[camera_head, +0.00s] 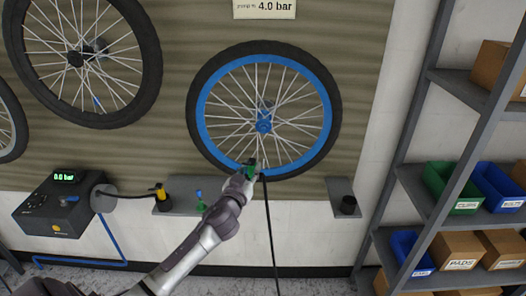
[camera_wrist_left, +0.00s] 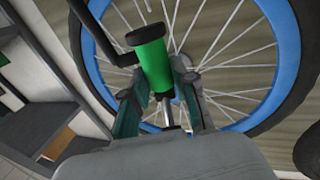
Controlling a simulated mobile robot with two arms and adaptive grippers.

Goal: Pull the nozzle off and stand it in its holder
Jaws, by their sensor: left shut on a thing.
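The green nozzle (camera_wrist_left: 154,66), with a black cap and a black hose, is between the fingers of my left gripper (camera_wrist_left: 160,95) in the left wrist view. A silver stem shows below it; whether it is on the valve I cannot tell. In the head view my left gripper (camera_head: 250,172) is shut on the nozzle at the bottom rim of the blue wheel (camera_head: 318,84). The black hose (camera_head: 270,230) hangs straight down from there. An empty-looking black cup holder (camera_head: 348,204) stands on the small right shelf (camera_head: 339,187). My right gripper is not in view.
A pump box (camera_head: 62,204) reads 0.0 bar. Grey shelving (camera_head: 408,150) with bins is at right.

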